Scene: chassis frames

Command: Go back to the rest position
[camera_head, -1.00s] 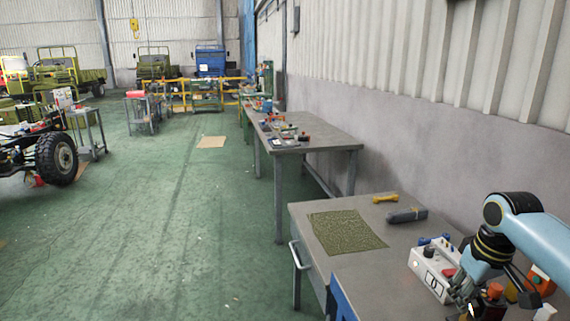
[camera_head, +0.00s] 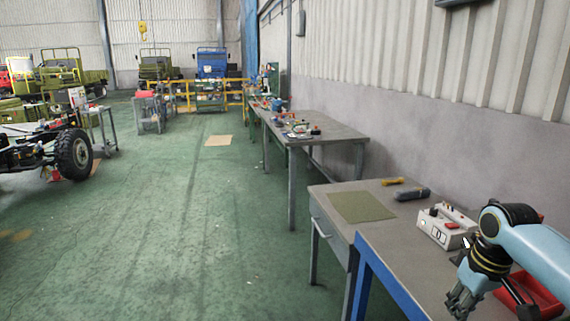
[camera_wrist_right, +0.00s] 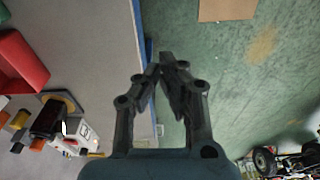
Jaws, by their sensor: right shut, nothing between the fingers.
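My right arm comes in from the right in the head view, light blue with black joints. Its gripper (camera_head: 462,298) hangs over the near edge of the table, pointing down. In the right wrist view the gripper (camera_wrist_right: 168,62) has its fingertips together, with nothing between them. It is above the table's edge there, with green floor on the right. My left gripper is not in view.
Another table (camera_head: 335,136) stands beyond. A chassis with a wheel (camera_head: 74,154) is at left. The green floor between is clear.

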